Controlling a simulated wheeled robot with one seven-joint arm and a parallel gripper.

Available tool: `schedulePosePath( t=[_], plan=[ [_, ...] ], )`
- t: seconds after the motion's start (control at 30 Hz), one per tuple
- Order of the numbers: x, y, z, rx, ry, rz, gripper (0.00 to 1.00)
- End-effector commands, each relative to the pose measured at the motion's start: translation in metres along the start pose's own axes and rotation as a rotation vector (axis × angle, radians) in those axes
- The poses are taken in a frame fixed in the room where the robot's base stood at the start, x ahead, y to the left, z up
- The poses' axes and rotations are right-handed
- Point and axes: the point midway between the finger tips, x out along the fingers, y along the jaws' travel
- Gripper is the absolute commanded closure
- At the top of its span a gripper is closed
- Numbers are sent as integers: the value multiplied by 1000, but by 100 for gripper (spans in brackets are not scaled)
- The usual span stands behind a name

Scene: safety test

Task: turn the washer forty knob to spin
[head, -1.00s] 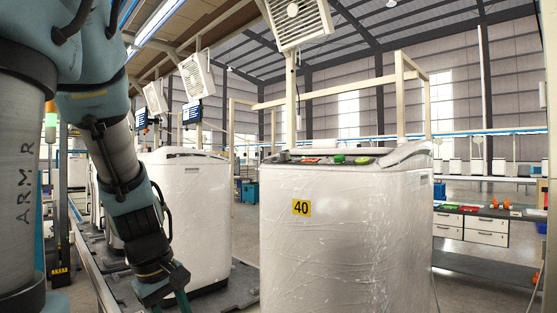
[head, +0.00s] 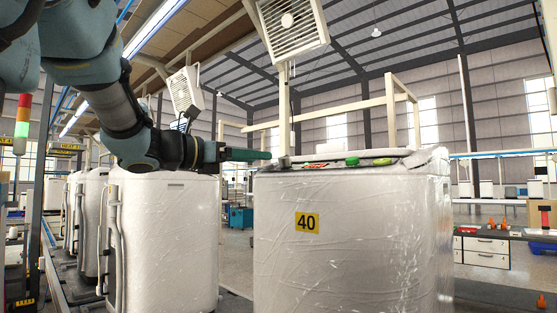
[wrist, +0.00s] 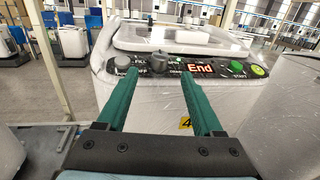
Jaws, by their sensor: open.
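The washer forty (head: 350,245) is a white, film-wrapped machine with a yellow "40" label (head: 306,222) on its front. In the head view my gripper (head: 268,155) is level with the panel's left end. The knob's pointer is too small to read.
Another white washer (head: 165,240) stands to the left, under my arm. A fan box (head: 291,25) hangs above on a post. A workbench (head: 490,245) is at the right.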

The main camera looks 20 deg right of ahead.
Motion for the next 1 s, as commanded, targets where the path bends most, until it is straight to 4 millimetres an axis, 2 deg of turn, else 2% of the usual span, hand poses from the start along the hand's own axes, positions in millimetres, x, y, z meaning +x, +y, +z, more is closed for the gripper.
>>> schedulePosePath(
  t=[0.2, 0.4, 0.6, 0.83, 1.0],
  plan=[
    [42, 0, 2, -1, 2, -3, 32],
    [69, 0, 1, 0, 2, -1, 32],
    [79, 0, 0, 2, 2, 1, 32],
    [79, 0, -1, 2, 2, 2, 32],
    [79, 0, -1, 2, 2, 2, 51]
  ],
)
